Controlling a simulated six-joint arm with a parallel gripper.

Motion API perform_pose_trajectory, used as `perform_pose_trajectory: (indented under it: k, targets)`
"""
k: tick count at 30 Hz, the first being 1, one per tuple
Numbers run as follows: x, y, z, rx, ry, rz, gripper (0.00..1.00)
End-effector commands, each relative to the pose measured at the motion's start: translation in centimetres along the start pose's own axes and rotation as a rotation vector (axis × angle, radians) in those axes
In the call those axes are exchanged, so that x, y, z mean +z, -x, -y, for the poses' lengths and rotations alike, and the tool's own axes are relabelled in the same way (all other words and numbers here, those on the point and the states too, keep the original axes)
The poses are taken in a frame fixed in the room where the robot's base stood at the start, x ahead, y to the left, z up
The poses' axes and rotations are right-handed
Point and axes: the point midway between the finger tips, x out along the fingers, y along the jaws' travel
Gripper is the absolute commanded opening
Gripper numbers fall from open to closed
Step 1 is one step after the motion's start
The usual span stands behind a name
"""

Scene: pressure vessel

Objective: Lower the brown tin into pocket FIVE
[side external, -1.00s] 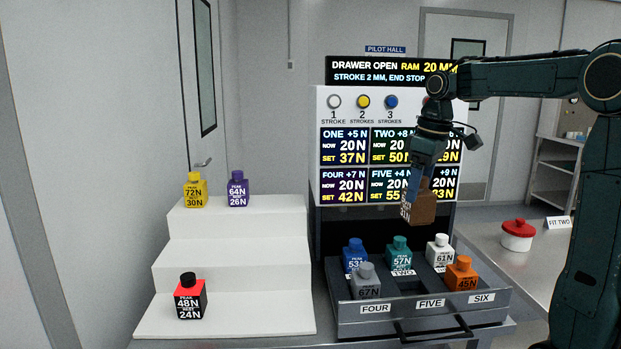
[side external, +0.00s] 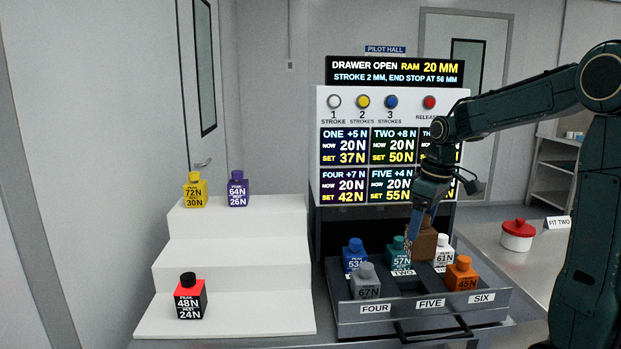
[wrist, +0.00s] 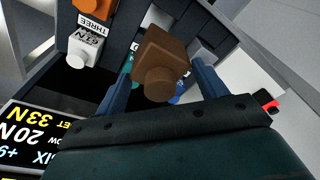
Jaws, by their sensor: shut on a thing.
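The brown tin (side external: 424,243) is held by my gripper (side external: 412,238) above the open drawer. In the wrist view the brown tin (wrist: 161,58) sits between the two blue fingers of my gripper (wrist: 160,85). The drawer (side external: 342,312) has front labels FOUR, FIVE and SIX. Pocket FIVE, behind the FIVE label (side external: 430,303), lies between the grey tin (side external: 366,284) in FOUR and the orange tin (side external: 462,275) in SIX. The brown tin hangs behind and above that gap, overlapping the back row in the picture. Whether it touches anything is unclear.
In the drawer's back row stand a blue tin (side external: 354,255), a teal tin (side external: 398,257) and a white tin (side external: 444,255). White steps (side external: 230,270) at left hold yellow, purple and red-black tins. The display panel (side external: 345,185) rises behind the drawer.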

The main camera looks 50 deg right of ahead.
Motion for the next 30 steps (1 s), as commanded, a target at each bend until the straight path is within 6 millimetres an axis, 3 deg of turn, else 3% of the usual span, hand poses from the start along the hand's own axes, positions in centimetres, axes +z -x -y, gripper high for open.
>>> perform_pose_trajectory:
  k: [10, 23, 30]
  targets:
    - [0.9, -5.8, 0.0, -0.001, 0.000, 0.002, 0.38]
    - [1.0, -7.3, 0.0, 0.000, 0.001, -0.001, 0.38]
    - [1.4, -9.8, 0.0, -0.002, 0.001, 0.003, 0.38]
